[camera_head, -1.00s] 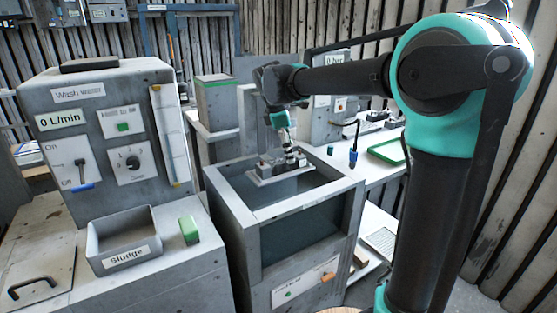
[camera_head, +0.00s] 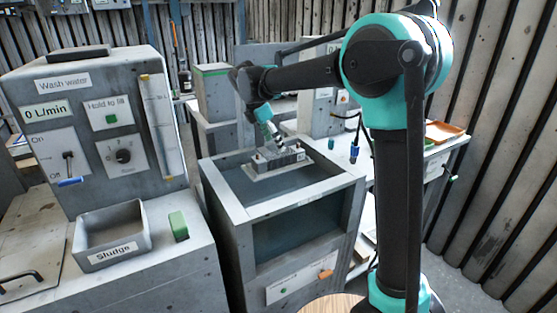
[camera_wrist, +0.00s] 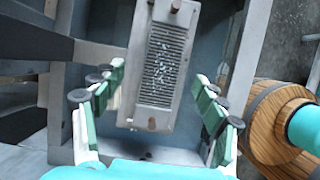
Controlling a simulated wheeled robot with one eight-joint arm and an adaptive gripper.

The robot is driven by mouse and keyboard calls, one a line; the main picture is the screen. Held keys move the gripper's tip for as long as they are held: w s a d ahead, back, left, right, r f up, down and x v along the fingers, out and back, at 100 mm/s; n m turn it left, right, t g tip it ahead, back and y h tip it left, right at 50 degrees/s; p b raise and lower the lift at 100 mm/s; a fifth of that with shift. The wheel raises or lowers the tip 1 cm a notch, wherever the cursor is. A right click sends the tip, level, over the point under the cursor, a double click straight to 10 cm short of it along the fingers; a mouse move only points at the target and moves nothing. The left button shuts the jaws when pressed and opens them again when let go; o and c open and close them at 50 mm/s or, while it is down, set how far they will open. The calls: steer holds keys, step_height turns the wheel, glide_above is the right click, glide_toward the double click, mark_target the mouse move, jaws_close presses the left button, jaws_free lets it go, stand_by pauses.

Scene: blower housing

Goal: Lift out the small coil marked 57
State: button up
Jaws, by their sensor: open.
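A grey, finned rectangular block with two dark round posts, seemingly the coil (camera_wrist: 165,60), shows between my fingers in the wrist view. In the head view the block (camera_head: 278,160) sits on a pale plate inside the open top of a grey tank (camera_head: 215,190). I cannot read a 57 on it. My gripper (camera_wrist: 160,78) is open, with one green-padded finger on each side of the block and gaps between. In the head view my gripper (camera_head: 272,134) is just above the block's back edge, tilted.
The tank's rim surrounds the block. To the left stand the wash water panel (camera_head: 85,125), a sludge bin (camera_head: 112,235) and a green block (camera_head: 178,226). A bench with an orange tray (camera_head: 443,132) is at the right. A round wooden piece (camera_wrist: 268,125) shows beside the tank.

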mark_target(278, 154)
steer(key=shift+s+x, duration=0.15)
steer(key=shift+x, duration=1.45)
steer(key=shift+s+x, duration=0.15)
steer(key=shift+x, duration=1.45)
steer(key=shift+a+f, duration=0.15)
steer(key=shift+c, duration=0.6)
steer(key=c, duration=1.5)
step_height(278, 154, up, 20)
steer(key=shift+r, duration=0.1)
steer(key=shift+s, duration=0.1)
